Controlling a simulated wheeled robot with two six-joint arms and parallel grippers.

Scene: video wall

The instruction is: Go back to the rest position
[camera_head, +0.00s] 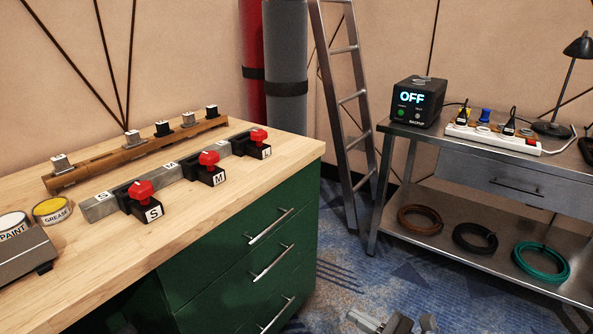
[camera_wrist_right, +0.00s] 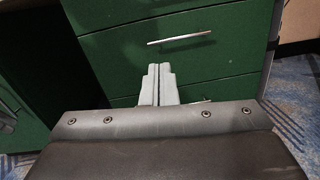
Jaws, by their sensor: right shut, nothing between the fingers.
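My right gripper (camera_head: 395,324) is at the bottom edge of the head view, low over the blue carpet and right of the green drawer cabinet. Only part of it shows there. In the right wrist view its two grey fingers (camera_wrist_right: 158,84) are pressed together with nothing between them, in front of the green drawers (camera_wrist_right: 170,45).
A wooden workbench (camera_head: 270,152) with red-topped S, M and L blocks stands left. A metal table (camera_head: 395,128) with a black box reading OFF stands right. A ladder (camera_head: 343,110) leans between. A dark riveted surface (camera_wrist_right: 160,150) fills the lower wrist view.

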